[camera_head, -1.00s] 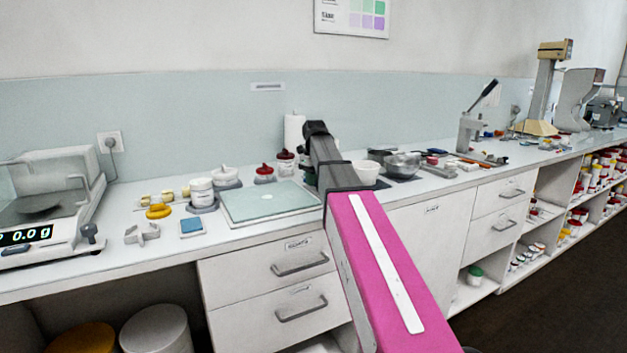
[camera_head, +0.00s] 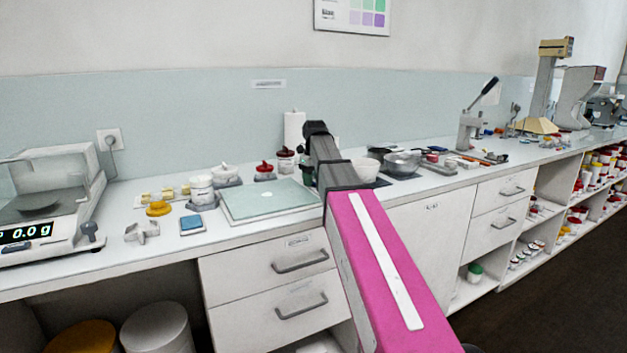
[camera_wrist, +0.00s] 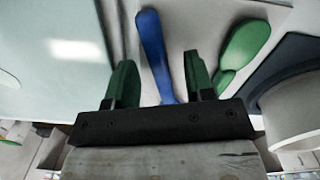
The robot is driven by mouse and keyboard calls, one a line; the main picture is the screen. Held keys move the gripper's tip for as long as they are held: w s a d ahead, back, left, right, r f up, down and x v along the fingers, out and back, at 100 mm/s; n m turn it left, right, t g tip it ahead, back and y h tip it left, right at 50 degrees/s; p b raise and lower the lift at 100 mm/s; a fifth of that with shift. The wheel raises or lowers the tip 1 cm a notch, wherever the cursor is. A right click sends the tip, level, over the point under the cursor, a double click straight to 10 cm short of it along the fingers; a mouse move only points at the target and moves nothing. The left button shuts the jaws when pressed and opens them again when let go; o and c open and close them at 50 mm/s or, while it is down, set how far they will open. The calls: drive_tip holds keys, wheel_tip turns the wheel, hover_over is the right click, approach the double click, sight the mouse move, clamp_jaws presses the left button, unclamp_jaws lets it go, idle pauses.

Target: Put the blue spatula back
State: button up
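The blue spatula (camera_wrist: 154,48) shows in the wrist view as a long blue handle, its narrow end towards my gripper. It lies over a pale surface. My gripper (camera_wrist: 158,66) has two green fingers, spread apart on either side of the blue handle with a gap on each side. The gripper is open. A green spatula or spoon (camera_wrist: 243,46) lies just right of the right finger. In the head view my arm hides the fingers and the blue spatula.
A white tub (camera_wrist: 292,104) stands close at the right in the wrist view. A pale green board (camera_head: 268,201) lies left of my arm. A white bowl (camera_head: 364,169) and a metal bowl (camera_head: 402,161) stand just right of it. A scale (camera_head: 45,205) stands far left.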

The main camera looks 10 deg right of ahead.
wheel_tip(320, 180, up, 11)
drive_tip(key=shift+s, duration=0.15)
idle(0.4)
drive_tip(key=shift+f, duration=0.15)
idle(0.9)
